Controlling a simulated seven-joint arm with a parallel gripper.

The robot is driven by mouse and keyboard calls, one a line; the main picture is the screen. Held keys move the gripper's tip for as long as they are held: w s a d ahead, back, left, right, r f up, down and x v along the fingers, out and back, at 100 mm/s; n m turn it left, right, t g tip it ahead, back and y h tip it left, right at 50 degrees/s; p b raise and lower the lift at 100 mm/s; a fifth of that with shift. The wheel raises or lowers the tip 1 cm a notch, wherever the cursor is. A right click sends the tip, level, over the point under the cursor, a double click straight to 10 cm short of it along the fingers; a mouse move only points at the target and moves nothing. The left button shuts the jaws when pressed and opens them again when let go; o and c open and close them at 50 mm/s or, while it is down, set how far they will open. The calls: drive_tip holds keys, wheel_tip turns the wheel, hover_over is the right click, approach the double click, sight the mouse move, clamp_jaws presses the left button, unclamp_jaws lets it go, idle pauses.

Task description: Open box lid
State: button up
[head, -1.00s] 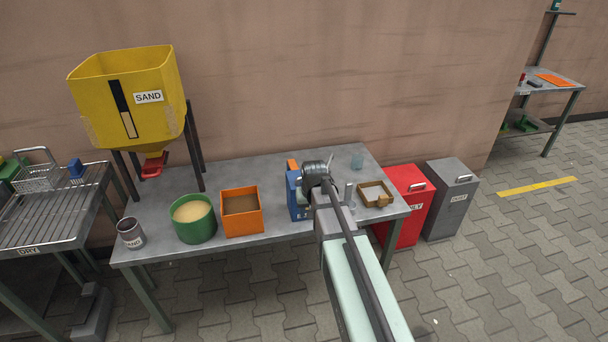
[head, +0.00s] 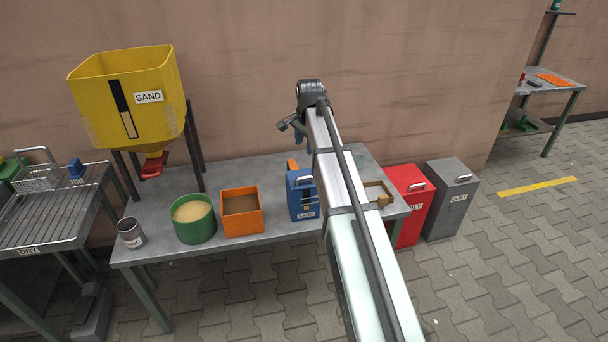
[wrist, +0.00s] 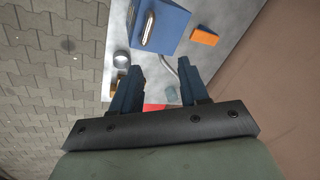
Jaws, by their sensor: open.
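The blue box (head: 302,204), with a label on its front, stands on the grey table. In the wrist view the blue box (wrist: 172,28) shows at the top edge, partly cut off, with a metal handle (wrist: 148,30) on its blue top; its lid looks shut. My gripper (wrist: 160,66) is open, with nothing between its two dark fingers. The fingertips are apart from the box. In the head view my gripper (head: 295,128) is raised above the back of the table, partly hidden by my arm.
An orange bin (head: 241,225) and a green tub of sand (head: 194,232) stand left of the box. An orange block (wrist: 204,35) lies behind it. A brown tray (head: 380,190) is partly behind my arm. Red (head: 410,225) and grey (head: 450,210) bins stand right of the table.

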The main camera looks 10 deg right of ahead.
drive_tip(key=m, duration=0.6)
approach(304, 177)
drive_tip(key=shift+g, duration=0.4)
drive_tip(key=f, duration=0.2)
drive_tip(key=w+f, duration=0.1)
drive_tip(key=f, duration=0.2)
drive_tip(key=w+f, duration=0.1)
drive_tip(key=f, duration=0.2)
drive_tip(key=shift+w, duration=0.25)
clamp_jaws()
